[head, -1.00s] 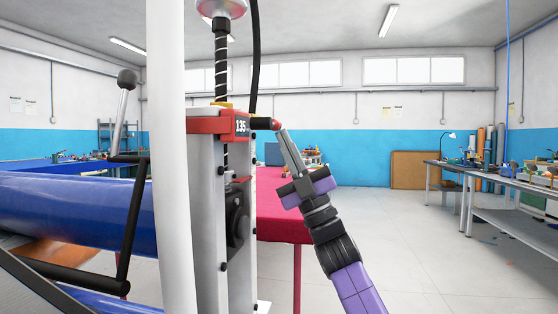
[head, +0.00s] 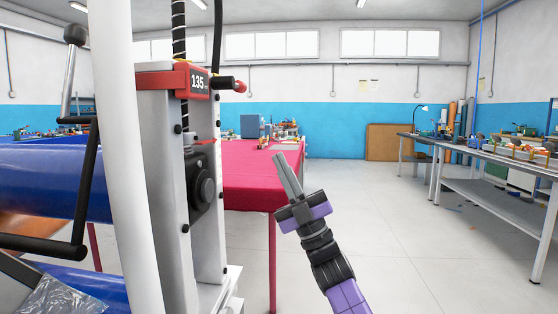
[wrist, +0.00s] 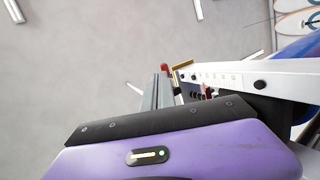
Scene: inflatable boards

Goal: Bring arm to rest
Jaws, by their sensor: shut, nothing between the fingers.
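My gripper (head: 287,168) is shut and empty, its grey fingers pointing up and slightly left in the head view. It is held in the air, right of the grey machine column and in front of the red table as the picture shows it. In the wrist view the shut fingers (wrist: 158,92) point away from the purple housing, close beside the machine's pale frame.
The machine (head: 160,150) with a red-capped head and a black side knob (head: 228,84) stands close on the left. A red-topped table (head: 245,185) is behind. Workbenches (head: 500,190) stand right; the floor between is clear.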

